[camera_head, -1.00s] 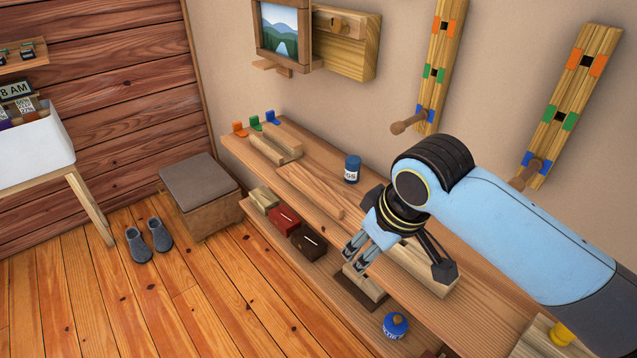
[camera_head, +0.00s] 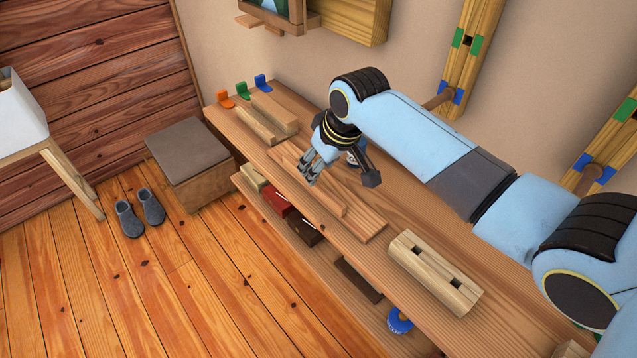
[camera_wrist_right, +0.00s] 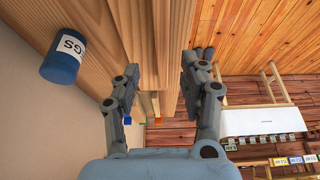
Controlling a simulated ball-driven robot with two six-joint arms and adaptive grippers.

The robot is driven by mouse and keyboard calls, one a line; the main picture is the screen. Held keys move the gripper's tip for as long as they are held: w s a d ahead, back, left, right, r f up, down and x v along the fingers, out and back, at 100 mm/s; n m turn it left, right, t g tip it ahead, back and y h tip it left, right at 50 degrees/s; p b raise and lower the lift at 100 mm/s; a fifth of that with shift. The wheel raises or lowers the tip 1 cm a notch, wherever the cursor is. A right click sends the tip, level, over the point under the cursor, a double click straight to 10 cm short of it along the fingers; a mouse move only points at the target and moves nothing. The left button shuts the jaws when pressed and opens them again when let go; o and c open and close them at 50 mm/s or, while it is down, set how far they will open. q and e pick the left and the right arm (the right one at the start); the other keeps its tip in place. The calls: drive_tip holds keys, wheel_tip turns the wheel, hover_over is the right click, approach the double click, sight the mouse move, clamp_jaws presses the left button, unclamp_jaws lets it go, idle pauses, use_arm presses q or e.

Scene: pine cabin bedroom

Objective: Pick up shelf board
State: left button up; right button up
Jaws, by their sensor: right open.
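The shelf board (camera_head: 352,203), a long plain wooden plank, lies along the workbench top (camera_head: 385,243). A narrower wooden strip seems to run along its front side. My right gripper (camera_head: 310,172) is over the board's left part, pointing down, and partly hides it. In the right wrist view, the open fingers (camera_wrist_right: 160,72) stand to either side of the wood (camera_wrist_right: 152,40), with nothing clearly gripped. I cannot tell whether the fingers touch it. My left gripper is not in view.
A blue labelled can (camera_wrist_right: 64,55) stands close behind the gripper. A slotted wooden block (camera_head: 435,272) is to the right, and wooden pieces (camera_head: 265,122) and coloured hooks (camera_head: 243,90) are to the left. Boxes (camera_head: 280,200) sit on the lower shelf.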

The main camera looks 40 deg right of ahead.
sight(321, 180)
drive_tip(key=x, duration=0.5)
drive_tip(key=shift+s+a+f, duration=0.1)
drive_tip(key=shift+s+a, duration=0.05)
drive_tip(key=c, duration=0.4)
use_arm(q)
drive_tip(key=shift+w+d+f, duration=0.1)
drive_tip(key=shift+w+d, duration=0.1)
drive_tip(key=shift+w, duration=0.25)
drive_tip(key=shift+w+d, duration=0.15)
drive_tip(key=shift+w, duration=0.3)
use_arm(e)
clamp_jaws()
